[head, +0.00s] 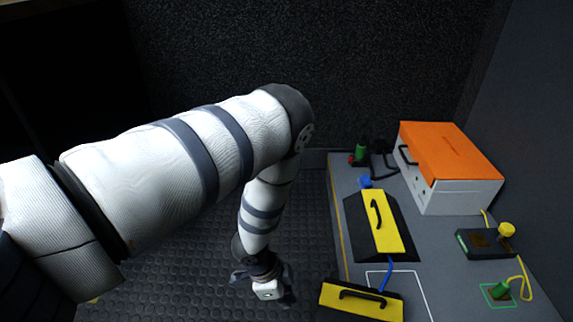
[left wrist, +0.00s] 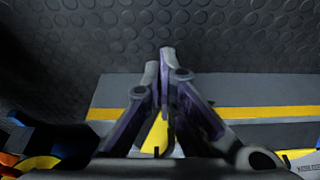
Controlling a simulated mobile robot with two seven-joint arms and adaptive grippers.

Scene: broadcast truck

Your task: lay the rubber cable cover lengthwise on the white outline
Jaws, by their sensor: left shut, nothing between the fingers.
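A rubber cable cover (head: 345,299) with a yellow top and black handle lies at the bottom edge of the head view, partly cut off. It covers part of the white outline (head: 427,299) on the grey bench, whose right side shows bare. A similar yellow and black cover (head: 382,228) lies farther back, with blue cable at both ends. My left gripper (head: 272,288) is left of the near cover, apart from it, over the dark floor. In the left wrist view its fingers (left wrist: 166,58) are together and empty. My right gripper is not in view.
An orange-lidded white case (head: 455,170) stands at the back right. A dark box with a yellow knob (head: 485,243) and a green plug (head: 502,288) with yellow cable are at the right. A yellow stripe (left wrist: 260,112) runs along the bench edge. Studded floor lies left.

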